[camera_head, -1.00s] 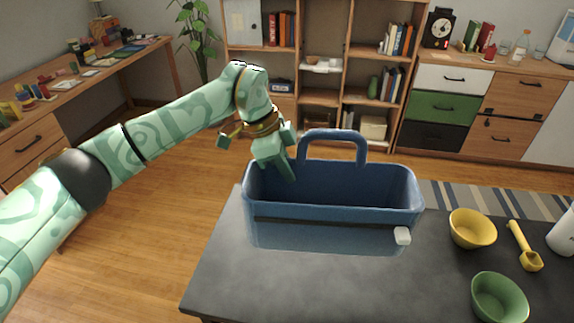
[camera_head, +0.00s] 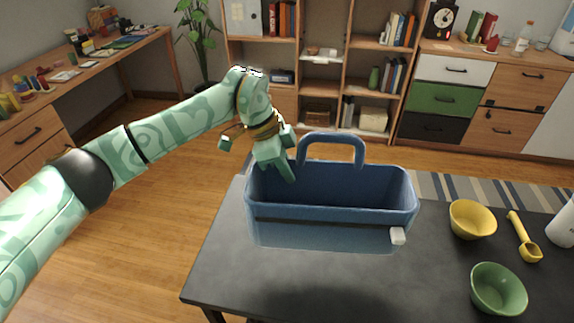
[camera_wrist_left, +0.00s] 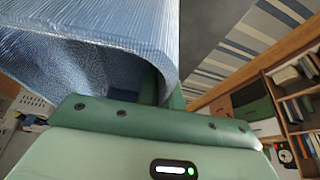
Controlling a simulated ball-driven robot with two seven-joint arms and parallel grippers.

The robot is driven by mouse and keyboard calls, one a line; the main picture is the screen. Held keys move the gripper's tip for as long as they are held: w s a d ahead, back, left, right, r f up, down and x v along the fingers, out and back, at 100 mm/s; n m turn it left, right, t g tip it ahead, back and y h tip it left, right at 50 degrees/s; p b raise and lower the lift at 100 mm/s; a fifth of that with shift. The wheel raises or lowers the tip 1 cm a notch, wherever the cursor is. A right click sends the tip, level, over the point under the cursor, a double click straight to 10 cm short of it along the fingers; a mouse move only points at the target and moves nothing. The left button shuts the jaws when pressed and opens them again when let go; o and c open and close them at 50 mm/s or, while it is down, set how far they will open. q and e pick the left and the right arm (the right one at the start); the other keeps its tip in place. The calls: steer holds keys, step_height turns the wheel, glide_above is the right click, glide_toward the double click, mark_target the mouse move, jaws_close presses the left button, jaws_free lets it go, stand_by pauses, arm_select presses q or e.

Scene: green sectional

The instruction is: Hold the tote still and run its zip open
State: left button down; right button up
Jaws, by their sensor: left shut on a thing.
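The blue tote (camera_head: 325,228) is upright over the grey table, its top open and its arched handle (camera_head: 331,136) up. A dark zip strip (camera_head: 310,224) runs along its front, with a white pull tab (camera_head: 397,236) at the right end. My left gripper (camera_head: 285,172) is shut on the tote's rim at the back left corner. In the left wrist view the tote's blue wall (camera_wrist_left: 100,50) lies against the fingers (camera_wrist_left: 165,92), which are partly hidden by it. I cannot tell whether the tote's base touches the table. My right gripper is not in view.
On the table (camera_head: 250,285), a yellow bowl (camera_head: 472,219), a green bowl (camera_head: 498,289), a yellow scoop (camera_head: 525,240) and a white item (camera_head: 563,228) stand to the right. The table is clear in front of the tote, where a dark shadow lies.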

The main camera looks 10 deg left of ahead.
mark_target(290, 201)
arm_select(q)
steer(key=shift+f+b, duration=0.6)
steer(key=shift+f, duration=3.95)
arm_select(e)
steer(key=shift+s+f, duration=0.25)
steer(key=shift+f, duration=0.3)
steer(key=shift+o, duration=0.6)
